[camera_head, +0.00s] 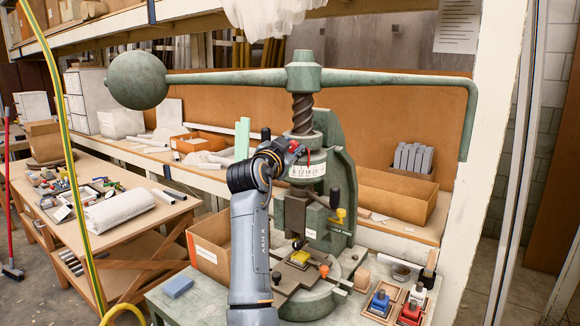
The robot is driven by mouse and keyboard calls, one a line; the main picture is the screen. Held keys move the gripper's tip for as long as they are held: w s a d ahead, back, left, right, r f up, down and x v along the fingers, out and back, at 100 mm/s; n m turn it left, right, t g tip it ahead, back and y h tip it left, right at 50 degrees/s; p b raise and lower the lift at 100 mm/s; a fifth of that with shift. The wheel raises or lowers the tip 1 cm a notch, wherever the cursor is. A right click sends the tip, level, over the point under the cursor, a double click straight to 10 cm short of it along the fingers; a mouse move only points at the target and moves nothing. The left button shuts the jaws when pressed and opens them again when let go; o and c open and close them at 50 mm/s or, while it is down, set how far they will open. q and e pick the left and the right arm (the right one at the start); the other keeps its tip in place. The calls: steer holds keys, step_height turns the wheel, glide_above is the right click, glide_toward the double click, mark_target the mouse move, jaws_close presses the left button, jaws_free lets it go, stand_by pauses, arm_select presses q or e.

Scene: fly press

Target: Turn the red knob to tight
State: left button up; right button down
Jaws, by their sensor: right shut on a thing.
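The green fly press (335,165) stands on a bench with its long handle bar and round ball weight across the top. My right gripper (291,152) is at the press's screw collar, just above the white numbered dial (307,170). It is shut on the small red knob (297,146), which is mostly hidden behind the fingers. How far the knob is turned cannot be seen. My left gripper is not in view.
A yellow knob (341,213) sticks out below the dial. A yellow block (300,258) lies on the press bed near an orange knob (324,271). A wooden tray (384,300) with coloured blocks stands right. A blue sponge (178,286) lies left.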

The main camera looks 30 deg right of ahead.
steer(key=m+b, duration=0.2)
steer(key=m, duration=0.1)
steer(key=shift+f+b, duration=0.2)
steer(key=shift+b, duration=0.2)
steer(key=m+b, duration=0.2)
steer(key=shift+d+r+m, duration=0.1)
steer(key=shift+m, duration=0.3)
steer(key=m+b, duration=0.1)
steer(key=m, duration=0.2)
steer(key=shift+b, duration=0.35)
arm_select(q)
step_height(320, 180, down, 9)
steer(key=b, duration=0.1)
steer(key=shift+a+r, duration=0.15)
arm_select(e)
steer(key=shift+s+r+m, duration=0.1)
steer(key=shift+r+m, duration=0.05)
steer(key=shift+m, duration=1.85)
steer(key=c, duration=1.4)
jaws_free()
steer(key=o, duration=0.3)
steer(key=shift+o, duration=0.3)
steer(key=shift+d, duration=0.1)
